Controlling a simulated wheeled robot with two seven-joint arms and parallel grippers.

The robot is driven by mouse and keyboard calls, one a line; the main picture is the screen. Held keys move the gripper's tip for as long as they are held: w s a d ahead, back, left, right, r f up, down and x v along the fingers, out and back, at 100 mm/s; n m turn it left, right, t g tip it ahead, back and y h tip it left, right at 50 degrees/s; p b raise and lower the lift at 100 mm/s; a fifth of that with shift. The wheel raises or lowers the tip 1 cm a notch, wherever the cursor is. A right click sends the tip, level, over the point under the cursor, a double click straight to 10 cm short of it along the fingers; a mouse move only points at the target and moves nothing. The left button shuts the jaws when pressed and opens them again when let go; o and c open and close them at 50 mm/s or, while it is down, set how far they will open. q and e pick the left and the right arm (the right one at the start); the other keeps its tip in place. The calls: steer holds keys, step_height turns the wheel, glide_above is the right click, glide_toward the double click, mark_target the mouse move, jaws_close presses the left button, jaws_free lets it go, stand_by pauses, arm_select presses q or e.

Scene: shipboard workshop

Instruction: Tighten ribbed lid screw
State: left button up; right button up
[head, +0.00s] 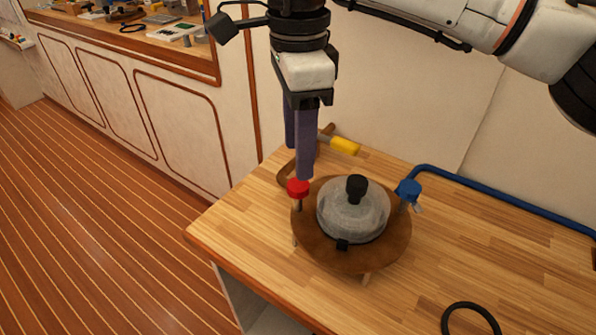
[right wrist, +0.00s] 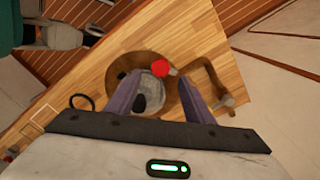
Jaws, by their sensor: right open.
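A round brown base (head: 393,240) on short legs stands on the wooden bench and holds a grey domed lid (head: 345,215) with a black top knob (head: 356,187). A red screw knob (head: 298,187) stands at its left rim, a blue screw knob (head: 408,190) at its right rim, and a small black piece (head: 342,245) at its front. I cannot tell which head is ribbed. My right gripper (head: 298,165) points down, open and empty, just above the red knob. In the right wrist view the red knob (right wrist: 161,69) appears between the fingers. My left gripper is out of view.
A curved brown handle and yellow-ended tool (head: 345,145) lie behind the base. A blue pipe (head: 500,195) runs along the bench's back right. A black ring (head: 470,316) lies at the front right. The bench (head: 480,245) is clear right of the base.

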mark_target(298, 184)
step_height(298, 184, down, 6)
steer(key=shift+f, duration=0.2)
steer(key=shift+c, duration=0.5)
steer(key=c, duration=1)
steer(key=shift+o, duration=0.2)
